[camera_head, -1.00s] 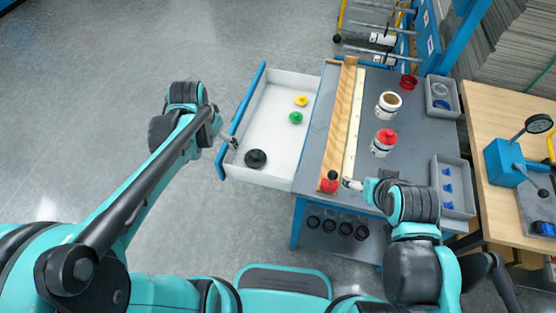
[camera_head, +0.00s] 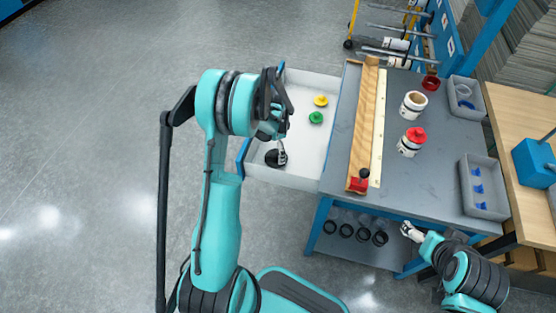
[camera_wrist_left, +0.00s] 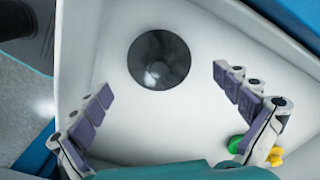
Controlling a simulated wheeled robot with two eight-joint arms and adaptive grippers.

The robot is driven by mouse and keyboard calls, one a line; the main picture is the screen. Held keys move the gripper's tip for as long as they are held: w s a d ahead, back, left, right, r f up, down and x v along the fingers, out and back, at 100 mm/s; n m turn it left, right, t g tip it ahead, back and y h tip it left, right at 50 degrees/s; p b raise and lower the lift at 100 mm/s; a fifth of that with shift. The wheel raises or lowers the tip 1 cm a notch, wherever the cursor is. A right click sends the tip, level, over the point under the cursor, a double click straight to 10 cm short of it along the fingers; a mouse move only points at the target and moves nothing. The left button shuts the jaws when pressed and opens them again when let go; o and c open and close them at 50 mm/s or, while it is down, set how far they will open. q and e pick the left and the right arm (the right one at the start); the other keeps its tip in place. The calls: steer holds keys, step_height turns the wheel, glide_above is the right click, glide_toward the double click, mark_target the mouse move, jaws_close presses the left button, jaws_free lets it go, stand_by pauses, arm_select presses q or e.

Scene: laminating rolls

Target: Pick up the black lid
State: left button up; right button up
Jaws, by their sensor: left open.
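The black lid (camera_head: 270,159) lies in the near left corner of the pulled-out white drawer (camera_head: 308,171). My left gripper (camera_head: 282,152) is over the drawer, right by the lid, and hides part of it in the head view. In the left wrist view the round lid (camera_wrist_left: 159,60) shows whole, with a knob in its middle. My left gripper (camera_wrist_left: 163,83) is open there, its fingertips spread to either side of the lid's near edge, with no visible grasp.
A yellow lid (camera_head: 321,101) and a green lid (camera_head: 316,118) lie further back in the drawer. The drawer walls stand close around the black lid. The grey bench (camera_head: 415,185) to the right holds a wooden board (camera_head: 365,125), rolls and grey bins (camera_head: 486,187).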

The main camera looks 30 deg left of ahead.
mark_target(276, 154)
arm_select(q)
step_height(276, 154, down, 5)
steer(key=shift+r+b, duration=0.2)
steer(key=shift+b, duration=1)
steer(key=shift+r, duration=0.1)
steer(key=shift+s+d, duration=0.1)
steer(key=c, duration=1.7)
